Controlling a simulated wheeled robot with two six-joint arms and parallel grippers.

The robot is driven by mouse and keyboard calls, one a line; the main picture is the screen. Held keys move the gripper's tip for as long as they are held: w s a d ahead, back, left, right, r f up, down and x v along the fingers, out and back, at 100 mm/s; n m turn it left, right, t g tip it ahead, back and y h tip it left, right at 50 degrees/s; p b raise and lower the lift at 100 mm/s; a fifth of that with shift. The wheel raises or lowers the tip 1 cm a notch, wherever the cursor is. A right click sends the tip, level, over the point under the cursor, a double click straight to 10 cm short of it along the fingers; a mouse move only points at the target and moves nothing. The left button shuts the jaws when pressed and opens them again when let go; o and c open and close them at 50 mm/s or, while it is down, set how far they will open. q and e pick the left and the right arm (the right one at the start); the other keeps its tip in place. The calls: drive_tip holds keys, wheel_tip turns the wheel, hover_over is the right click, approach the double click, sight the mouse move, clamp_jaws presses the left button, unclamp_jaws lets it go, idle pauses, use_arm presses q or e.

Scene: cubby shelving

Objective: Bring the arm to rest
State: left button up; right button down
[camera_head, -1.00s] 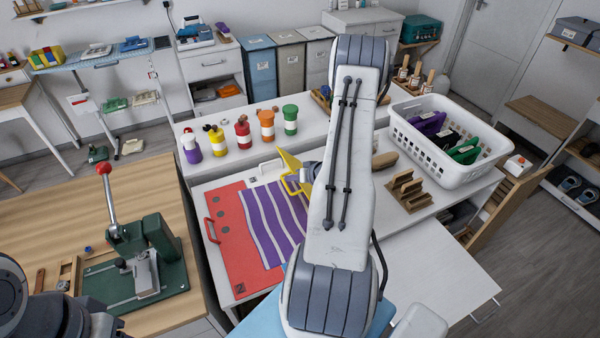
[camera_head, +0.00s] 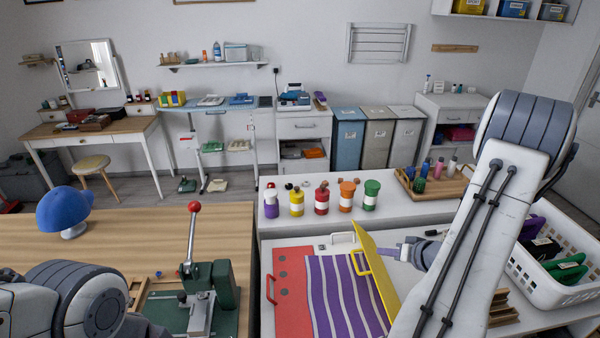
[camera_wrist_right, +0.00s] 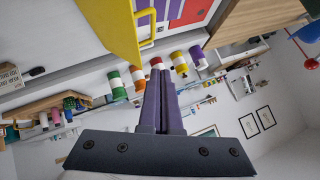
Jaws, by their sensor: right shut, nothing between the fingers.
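My right arm (camera_head: 470,240) comes up from the lower right in the head view. My right gripper (camera_head: 388,251) is over the white table, beside the tilted yellow panel (camera_head: 376,275). In the right wrist view its two purple-grey fingers (camera_wrist_right: 159,82) are together with nothing between them. The yellow panel (camera_wrist_right: 108,22) shows there near the fingers; whether they touch is unclear. My left arm (camera_head: 80,300) shows at the lower left of the head view; its gripper is outside the picture.
A red board (camera_head: 291,290) carries a purple striped cloth (camera_head: 340,295) on the white table. Several colored bottles (camera_head: 321,201) stand behind. A white basket (camera_head: 545,280) is right of my arm. A green press (camera_head: 210,285) with a red-knobbed lever stands on the wooden table.

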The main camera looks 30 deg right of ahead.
drive_tip(key=w+a+n+g+h+b, duration=0.1)
drive_tip(key=w+a+n+g+b, duration=0.2)
drive_tip(key=w+a, duration=0.45)
drive_tip(key=a+r+n+g+b, duration=0.2)
drive_tip(key=a+r+n+b, duration=0.15)
drive_tip(key=a, duration=1.15)
drive_tip(key=s+a+n+g+y+b, duration=0.1)
drive_tip(key=s+a+n+g, duration=0.4)
drive_tip(key=s+a, duration=1.4)
drive_tip(key=s+r+n+b, duration=0.1)
drive_tip(key=s+n, duration=0.1)
drive_tip(key=s, duration=0.1)
drive_tip(key=shift+y, duration=0.4)
drive_tip(key=shift+w, duration=0.1)
